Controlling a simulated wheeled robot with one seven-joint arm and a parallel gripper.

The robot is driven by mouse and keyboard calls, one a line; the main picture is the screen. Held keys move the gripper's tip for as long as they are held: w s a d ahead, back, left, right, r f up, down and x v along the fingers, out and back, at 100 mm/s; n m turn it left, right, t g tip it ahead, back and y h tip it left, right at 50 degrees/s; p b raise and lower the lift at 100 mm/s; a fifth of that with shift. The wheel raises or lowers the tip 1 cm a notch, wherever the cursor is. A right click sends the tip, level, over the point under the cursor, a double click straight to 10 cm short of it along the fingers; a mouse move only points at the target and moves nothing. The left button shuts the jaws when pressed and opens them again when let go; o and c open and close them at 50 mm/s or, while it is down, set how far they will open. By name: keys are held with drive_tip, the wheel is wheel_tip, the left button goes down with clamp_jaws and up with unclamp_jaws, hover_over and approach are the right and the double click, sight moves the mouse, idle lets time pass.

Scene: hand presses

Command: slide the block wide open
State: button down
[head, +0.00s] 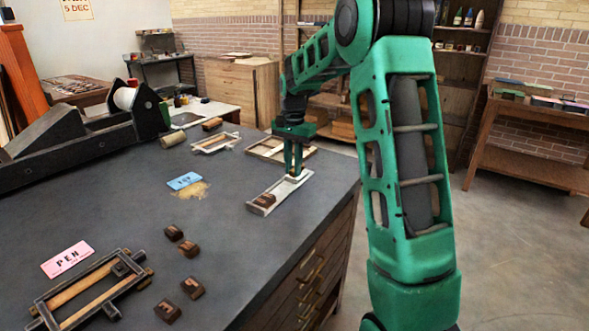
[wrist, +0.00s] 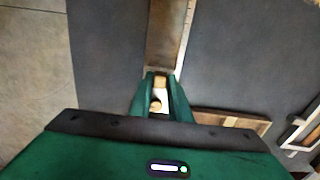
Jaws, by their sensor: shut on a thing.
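A long narrow tray with a pale rim (head: 283,188) lies near the right edge of the dark table. A dark brown lettered block (head: 264,200) sits at its near end. My gripper (head: 293,174) points down at the tray's far end. In the wrist view, my gripper (wrist: 162,77) is shut on a small pale wooden piece (wrist: 161,83) at the end of the tray (wrist: 184,38). A round pale knob (wrist: 155,104) shows between the fingers. The fingers partly hide the held piece, and I cannot tell how it joins the tray.
Two pale wooden frames (head: 268,147) (head: 215,143) lie farther back. Several brown letter blocks (head: 190,249) lie near the front. A pink PEN card (head: 66,259) and metal frame (head: 40,309) are at front left; a blue card (head: 184,181) is mid-table. The table's right edge is close.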

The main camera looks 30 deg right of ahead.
sight(293, 170)
drive_tip(key=c, duration=1.6)
unclamp_jaws()
drive_tip(key=shift+c, duration=0.2)
wheel_tip(293, 170, up, 11)
drive_tip(key=shift+f, duration=0.1)
drive_tip(key=s+f+n, duration=0.1)
drive_tip(key=s+n, duration=0.2)
drive_tip(key=s, duration=1.7)
drive_tip(key=s+a+f+n, duration=0.1)
drive_tip(key=s+f, duration=0.3)
drive_tip(key=s, duration=0.6)
drive_tip(key=s+a+f+n, duration=0.2)
drive_tip(key=s+f, duration=0.2)
drive_tip(key=s, duration=0.6)
drive_tip(key=shift+f, duration=0.4)
